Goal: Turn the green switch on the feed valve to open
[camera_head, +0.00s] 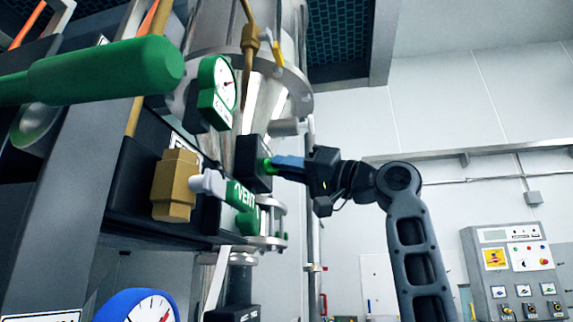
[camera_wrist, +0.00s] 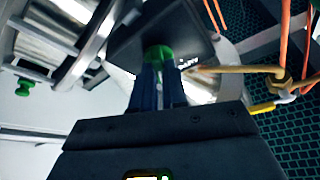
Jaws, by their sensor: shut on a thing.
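The green switch (camera_head: 268,164) sits on the face of a black box (camera_head: 253,165) beside the steel vessel. My gripper (camera_head: 277,163) reaches it from the right, with its blue fingers at the switch. In the wrist view the green switch (camera_wrist: 158,55) shows at the tips of the two blue fingers (camera_wrist: 157,75), in front of the black box (camera_wrist: 165,30). The fingers are shut on the switch and cover most of it. Its exact angle cannot be told.
A large green handle (camera_head: 105,70) crosses the upper left. A green gauge (camera_head: 218,92) is above the box. A brass valve (camera_head: 175,185) with a green VENT handle (camera_head: 240,196) is just below left. A control panel (camera_head: 515,270) stands at the lower right. Space right of the arm is clear.

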